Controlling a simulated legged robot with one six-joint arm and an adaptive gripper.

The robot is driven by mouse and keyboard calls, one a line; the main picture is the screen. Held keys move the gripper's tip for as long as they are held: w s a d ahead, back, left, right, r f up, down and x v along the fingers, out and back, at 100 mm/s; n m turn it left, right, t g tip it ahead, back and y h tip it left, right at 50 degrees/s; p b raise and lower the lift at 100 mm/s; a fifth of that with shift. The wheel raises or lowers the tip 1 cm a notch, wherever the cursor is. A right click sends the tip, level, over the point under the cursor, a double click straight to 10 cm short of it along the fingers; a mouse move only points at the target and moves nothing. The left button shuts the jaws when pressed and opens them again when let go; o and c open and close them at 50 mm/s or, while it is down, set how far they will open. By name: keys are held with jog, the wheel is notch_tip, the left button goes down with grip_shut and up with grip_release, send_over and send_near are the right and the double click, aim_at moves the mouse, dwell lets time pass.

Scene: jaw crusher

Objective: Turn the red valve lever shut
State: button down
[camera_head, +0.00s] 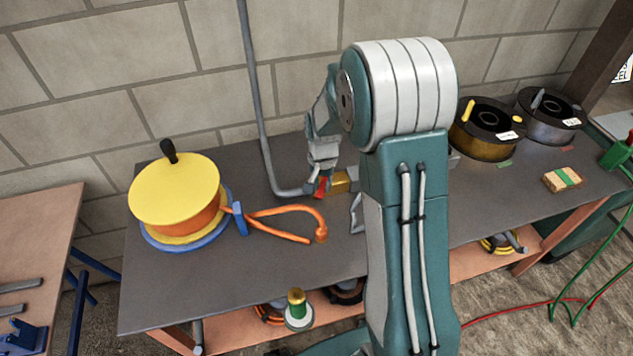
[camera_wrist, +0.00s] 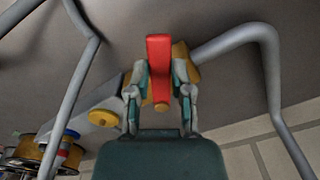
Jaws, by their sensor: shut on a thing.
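The red valve lever (camera_wrist: 159,62) shows upright in the middle of the wrist view, between the two fingers of my gripper (camera_wrist: 160,90). The fingers are shut on it, one on each side. The brass valve body (camera_wrist: 181,60) shows behind the lever, joined to a grey pipe (camera_wrist: 240,34). In the head view my gripper (camera_head: 322,180) is at the back of the bench, and a small part of the red lever (camera_head: 321,187) shows at it. The brass valve (camera_head: 341,182) is just to its right. My arm hides part of the valve and pipe.
A yellow and orange cable reel (camera_head: 176,190) stands left on the dark bench (camera_head: 250,265), its orange cable (camera_head: 290,211) lying in front of the valve. Two dark spools (camera_head: 487,128) (camera_head: 549,115) stand at the right. A block wall (camera_head: 110,60) closes the back.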

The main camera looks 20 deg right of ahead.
jog(key=n, duration=0.1)
jog(key=d+n, duration=0.1)
jog(key=n, duration=0.1)
jog(key=shift+s+d+n, duration=0.25)
jog(key=shift+s+n, duration=0.05)
jog(key=shift+s, duration=0.05)
jog(key=shift+s+d+n, duration=0.1)
jog(key=shift+d+n, duration=0.25)
jog(key=shift+n, duration=0.4)
jog(key=shift+d+n, duration=0.3)
jog(key=shift+n, duration=0.45)
jog(key=c, duration=0.5)
grip_release()
notch_tip(320, 180, up, 12)
jog(key=shift+f, duration=0.1)
